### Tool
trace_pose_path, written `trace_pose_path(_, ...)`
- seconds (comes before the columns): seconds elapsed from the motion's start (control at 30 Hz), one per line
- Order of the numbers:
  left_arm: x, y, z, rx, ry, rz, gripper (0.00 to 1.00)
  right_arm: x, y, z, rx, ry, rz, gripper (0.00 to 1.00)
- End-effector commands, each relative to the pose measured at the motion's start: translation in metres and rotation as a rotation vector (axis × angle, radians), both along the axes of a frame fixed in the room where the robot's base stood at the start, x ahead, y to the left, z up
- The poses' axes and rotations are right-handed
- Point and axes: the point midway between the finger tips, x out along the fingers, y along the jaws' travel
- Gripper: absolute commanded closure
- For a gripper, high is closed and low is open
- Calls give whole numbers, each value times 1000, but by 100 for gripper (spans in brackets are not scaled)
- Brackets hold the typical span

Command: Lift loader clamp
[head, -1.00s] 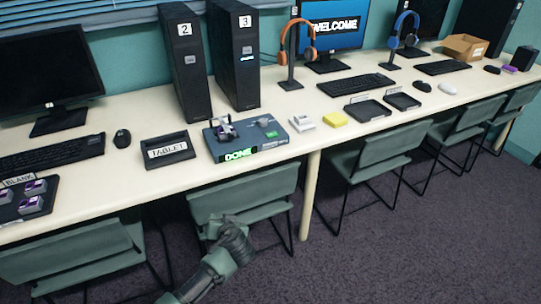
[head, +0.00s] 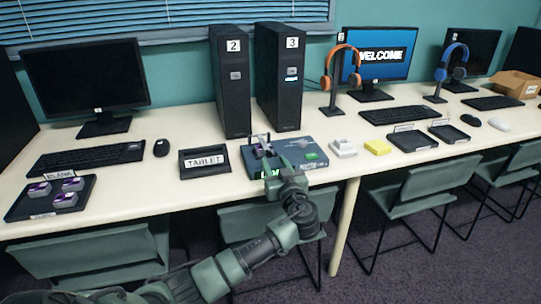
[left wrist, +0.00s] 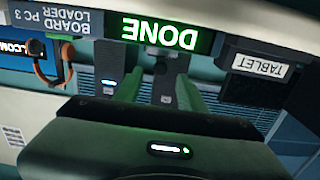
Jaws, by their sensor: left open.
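The loader (head: 325,158) is a flat blue-grey box on the table in front of the tower marked 3. Its clamp (head: 262,146) is a small upright metal frame with a purple part on the box's left side. My left gripper (head: 277,160) is at the loader's front edge, close to the clamp, and covers part of its green sign. In the left wrist view the picture is upside down: the green DONE sign (left wrist: 158,33) and the loader's label (left wrist: 72,22) face the camera. The open green fingers (left wrist: 160,90) point toward the loader. Whether they touch the clamp is unclear.
A tablet tray (head: 205,161) lies left of the loader. A white block (head: 343,148) and a yellow block (head: 377,147) lie to its right. Towers 2 (head: 230,85) and 3 (head: 280,80) stand behind. Chairs (head: 262,225) stand below the table's front edge.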

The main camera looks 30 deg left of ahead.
Motion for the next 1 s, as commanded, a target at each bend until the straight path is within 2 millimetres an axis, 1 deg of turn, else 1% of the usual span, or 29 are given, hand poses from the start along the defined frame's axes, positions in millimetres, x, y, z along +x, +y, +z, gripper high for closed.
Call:
trace_pose_path(0.03, 6, 8, 2, 3, 0, 4, 60, 0, 0, 0, 0, 0, 0, 64)
trace_pose_path(0.1, 14, 17, 1, 3, 0, 2, 60, 1, 0, 1, 0, -1, 0, 64)
trace_pose_path(0.3, 31, 37, 0, 2, 2, 1, 60, 2, 0, 4, 0, -1, -1, 64)
trace_pose_path(0.47, 36, 43, -1, -2, 3, 0, 60, 2, 0, 5, 1, -2, -1, 64)
trace_pose_path(0.7, 37, 44, -1, -2, 3, 0, 60, 2, 0, 5, 0, -1, -1, 64)
trace_pose_path(0.77, 37, 44, -1, -2, 3, 0, 76, 2, 0, 5, 1, -2, -1, 64)
trace_pose_path(0.8, 37, 43, -1, -2, 3, 0, 87, 2, 0, 5, 1, -2, -1, 64)
trace_pose_path(0.83, 37, 43, -1, -2, 3, 0, 96, 2, 0, 5, 1, -2, -1, 64)
trace_pose_path(0.87, 37, 43, -1, -2, 3, 0, 100, 2, 0, 5, 1, -2, -1, 64)
trace_pose_path(1.0, 37, 43, -1, -1, 3, 0, 100, 2, 0, 5, 1, -2, -1, 64)
